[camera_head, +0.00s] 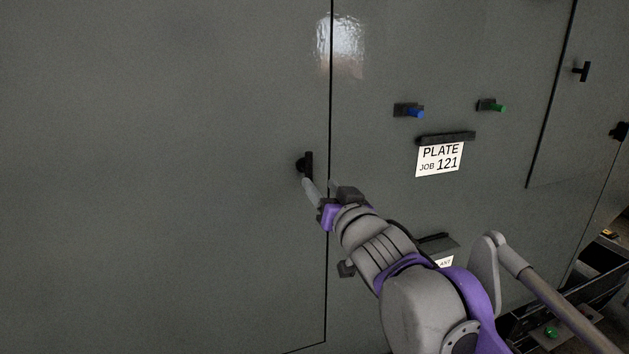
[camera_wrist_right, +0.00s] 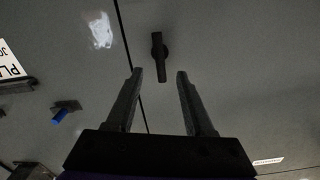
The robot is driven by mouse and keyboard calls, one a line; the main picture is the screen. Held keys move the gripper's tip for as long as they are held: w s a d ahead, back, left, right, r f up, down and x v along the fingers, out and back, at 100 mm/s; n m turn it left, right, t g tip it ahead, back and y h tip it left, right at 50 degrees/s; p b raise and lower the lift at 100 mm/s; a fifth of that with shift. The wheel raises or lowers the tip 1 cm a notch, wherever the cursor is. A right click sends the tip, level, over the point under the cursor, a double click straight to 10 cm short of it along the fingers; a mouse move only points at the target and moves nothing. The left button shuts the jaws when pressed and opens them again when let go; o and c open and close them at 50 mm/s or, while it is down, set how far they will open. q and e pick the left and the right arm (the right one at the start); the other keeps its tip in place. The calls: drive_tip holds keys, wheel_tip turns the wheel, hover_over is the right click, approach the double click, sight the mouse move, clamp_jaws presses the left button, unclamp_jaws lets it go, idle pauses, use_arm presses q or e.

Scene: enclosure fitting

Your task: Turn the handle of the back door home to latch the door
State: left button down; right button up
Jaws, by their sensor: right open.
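The black handle (camera_head: 308,164) sits near the right edge of the large grey door (camera_head: 160,180), just left of a dark vertical seam. Its bar stands roughly upright in the head view. In the right wrist view the handle (camera_wrist_right: 160,58) is ahead of and between the fingertips. My right gripper (camera_head: 318,185) is open just below and right of the handle, its fingers pointing at the door; in the right wrist view the open jaws (camera_wrist_right: 159,76) hold nothing. The door looks flush with the panel beside it. My left gripper is not in view.
Right of the seam, a panel carries a blue knob (camera_head: 414,113), a green knob (camera_head: 496,107) and a white label reading PLATE JOB 121 (camera_head: 440,159). Another small door with a black handle (camera_head: 582,71) is at far right. The door's left part is clear.

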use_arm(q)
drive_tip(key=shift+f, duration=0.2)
use_arm(e)
drive_tip(key=shift+v, duration=1.35)
drive_tip(key=s+d+f+m+g+h+p, duration=0.1)
drive_tip(key=s+d+f+g+h, duration=0.1)
drive_tip(key=s+d+f, duration=0.35)
drive_tip(key=s+d+f+g+h+p, duration=0.1)
drive_tip(key=s+d+f+g+h, duration=0.1)
drive_tip(key=f, duration=0.6)
drive_tip(key=s+d+f+m+g+h, duration=0.1)
drive_tip(key=s+d+f+g+h, duration=0.2)
drive_tip(key=f, duration=0.4)
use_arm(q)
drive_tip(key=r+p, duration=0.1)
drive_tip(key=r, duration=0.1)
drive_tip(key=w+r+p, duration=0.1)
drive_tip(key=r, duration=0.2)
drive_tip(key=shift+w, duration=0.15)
use_arm(e)
drive_tip(key=s+d+f+g, duration=0.1)
drive_tip(key=s+f+g, duration=0.1)
drive_tip(key=s+f, duration=0.6)
drive_tip(key=s+d+f+g+y, duration=0.1)
drive_tip(key=s+d+f+g, duration=0.1)
drive_tip(key=s+f, duration=0.6)
drive_tip(key=shift+s+f+n+g, duration=0.2)
drive_tip(key=shift+s+n+g, duration=0.2)
drive_tip(key=shift+s, duration=0.25)
drive_tip(key=shift+d, duration=0.2)
